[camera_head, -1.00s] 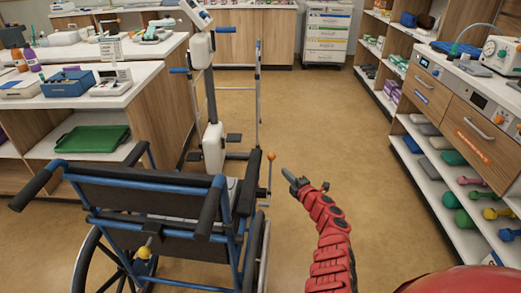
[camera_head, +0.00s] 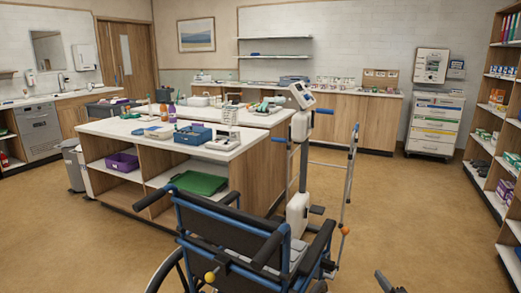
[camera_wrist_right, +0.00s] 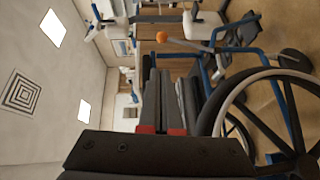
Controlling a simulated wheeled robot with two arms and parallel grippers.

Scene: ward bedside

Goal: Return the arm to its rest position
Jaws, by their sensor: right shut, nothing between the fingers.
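My right gripper (camera_head: 384,281) shows only as a dark tip at the bottom edge of the head view, to the right of the wheelchair (camera_head: 222,232). In the right wrist view my right gripper (camera_wrist_right: 160,76) has its two dark fingers together, with nothing between them. The wheelchair, with a blue frame and black back and armrests, also shows in the wrist view (camera_wrist_right: 262,75), beyond and to the right of the fingers. The rest of my right arm is out of the head view. My left gripper is not in view.
A white patient lift (camera_head: 298,165) stands just beyond the wheelchair. An orange-knobbed lever (camera_head: 345,231) rises at the chair's right side. A counter island (camera_head: 120,130) is at the left, shelves (camera_head: 490,130) at the right. The floor (camera_head: 420,215) between chair and shelves is clear.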

